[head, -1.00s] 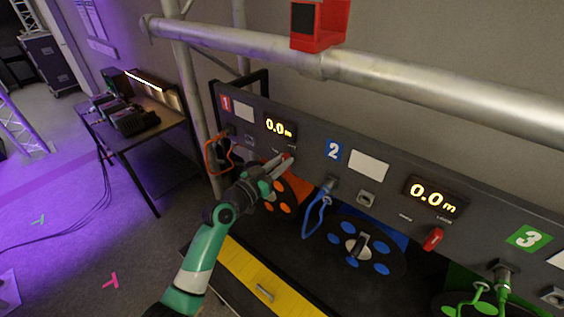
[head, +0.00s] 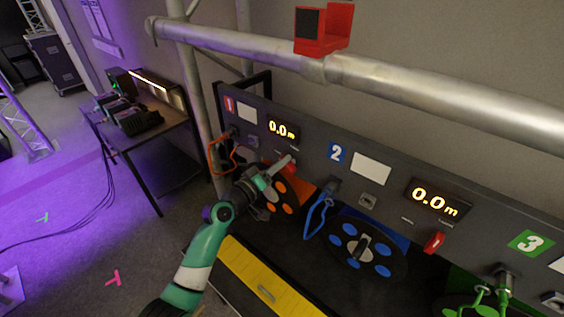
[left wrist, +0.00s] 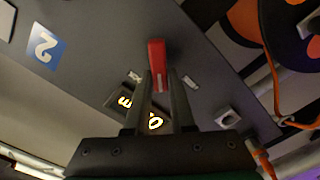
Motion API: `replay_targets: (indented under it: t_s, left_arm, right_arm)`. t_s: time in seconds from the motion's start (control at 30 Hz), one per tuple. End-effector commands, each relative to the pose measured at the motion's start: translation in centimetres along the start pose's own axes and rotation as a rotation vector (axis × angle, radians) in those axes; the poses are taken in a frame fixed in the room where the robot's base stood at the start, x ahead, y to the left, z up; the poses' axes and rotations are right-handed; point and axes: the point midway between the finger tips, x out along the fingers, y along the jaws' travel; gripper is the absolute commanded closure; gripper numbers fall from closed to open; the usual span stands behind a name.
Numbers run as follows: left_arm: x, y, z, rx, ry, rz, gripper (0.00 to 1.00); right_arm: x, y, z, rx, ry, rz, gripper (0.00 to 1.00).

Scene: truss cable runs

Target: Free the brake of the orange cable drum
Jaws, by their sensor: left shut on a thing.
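The orange cable drum (head: 285,192) sits under the panel marked 1, partly hidden by my left arm. Its red brake lever (head: 292,169) is on the panel, below and right of the 0.0 m display (head: 283,129). My left gripper (head: 282,166) is at this lever. In the left wrist view the red lever (left wrist: 157,58) sticks out from between the fingers (left wrist: 163,90), which are shut on it. Two small labels flank it, too small to read. The drum shows there at the upper right (left wrist: 290,35). My right gripper is not in view.
A blue drum (head: 362,248) with its own red lever (head: 434,242) and a green drum (head: 470,308) stand to the right. A metal pipe (head: 430,85) crosses above. A yellow drawer front (head: 262,280) lies below.

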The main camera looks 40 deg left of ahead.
Motion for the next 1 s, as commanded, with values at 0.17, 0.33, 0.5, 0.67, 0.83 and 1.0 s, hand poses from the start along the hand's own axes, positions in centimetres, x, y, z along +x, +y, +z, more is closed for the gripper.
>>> replay_targets:
  t_s: [0.17,0.33,0.5,0.67,0.83,1.0]
  left_arm:
    - [0.0,-0.3,0.0,-0.168,0.0,0.0,1.0]
    - [0.0,-0.5,0.0,-0.329,0.0,0.0,1.0]
    - [0.0,-0.8,0.1,-0.48,0.001,0.0,1.0]
    - [0.0,-1.0,0.2,-0.596,0.0,0.0,1.0]
    - [0.0,-1.1,0.3,-0.686,0.001,0.001,1.0]
    - [0.0,-1.2,0.4,-0.739,0.002,0.001,1.0]
  right_arm:
    - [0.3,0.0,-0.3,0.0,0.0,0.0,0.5]
    - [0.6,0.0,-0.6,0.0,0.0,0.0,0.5]
    - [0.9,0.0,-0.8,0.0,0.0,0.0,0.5]
    - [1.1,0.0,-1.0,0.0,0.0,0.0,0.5]
    - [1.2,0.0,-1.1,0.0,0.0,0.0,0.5]
    - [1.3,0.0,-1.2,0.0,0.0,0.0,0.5]
